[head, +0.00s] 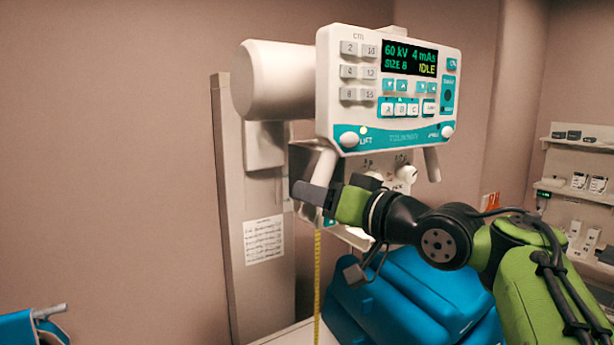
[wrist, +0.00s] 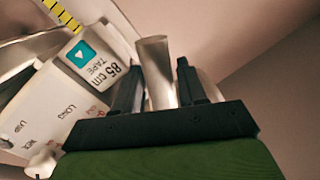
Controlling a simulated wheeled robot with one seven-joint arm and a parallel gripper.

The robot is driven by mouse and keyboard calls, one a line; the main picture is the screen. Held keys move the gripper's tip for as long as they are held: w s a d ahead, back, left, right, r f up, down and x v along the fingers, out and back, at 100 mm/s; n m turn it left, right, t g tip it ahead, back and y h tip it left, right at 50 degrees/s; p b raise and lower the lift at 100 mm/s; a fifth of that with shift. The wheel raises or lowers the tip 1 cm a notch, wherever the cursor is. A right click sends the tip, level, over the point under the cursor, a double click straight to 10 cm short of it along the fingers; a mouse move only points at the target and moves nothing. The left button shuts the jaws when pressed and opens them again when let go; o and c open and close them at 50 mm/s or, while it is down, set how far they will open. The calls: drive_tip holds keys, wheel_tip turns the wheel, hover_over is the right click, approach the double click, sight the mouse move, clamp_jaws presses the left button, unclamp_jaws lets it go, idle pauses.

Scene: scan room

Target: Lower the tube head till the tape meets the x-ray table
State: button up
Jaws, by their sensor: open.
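The tube head (head: 390,90) is a white box with a teal control panel, carried by a thick white cylinder. Its display reads 60 kV, 4 mAs, SIZE 8, IDLE. A pale handle (head: 323,168) slants down from its lower left. My gripper (head: 318,190) is at this handle. In the wrist view the open fingers (wrist: 158,85) stand on either side of the handle (wrist: 156,60). The yellow tape (head: 318,275) hangs below the head; its lower end cannot be made out. The pale x-ray table (head: 290,336) shows at the bottom edge. Tape contact is unclear.
A large blue object (head: 415,300) lies on the table, right of the tape. A second handle (head: 432,165) is at the panel's lower right. A grey column (head: 262,290) stands behind. Shelves (head: 580,190) are far right; a blue item (head: 30,328) is lower left.

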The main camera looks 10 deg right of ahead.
drive_tip(key=x, duration=0.2)
drive_tip(key=shift+w+a, duration=0.1)
drive_tip(key=shift+w, duration=0.2)
drive_tip(key=shift+s, duration=0.1)
clamp_jaws()
wheel_tip(320, 180, down, 7)
drive_tip(key=b, duration=0.7)
drive_tip(key=shift+f, duration=0.2)
drive_tip(key=shift+r, duration=0.15)
unclamp_jaws()
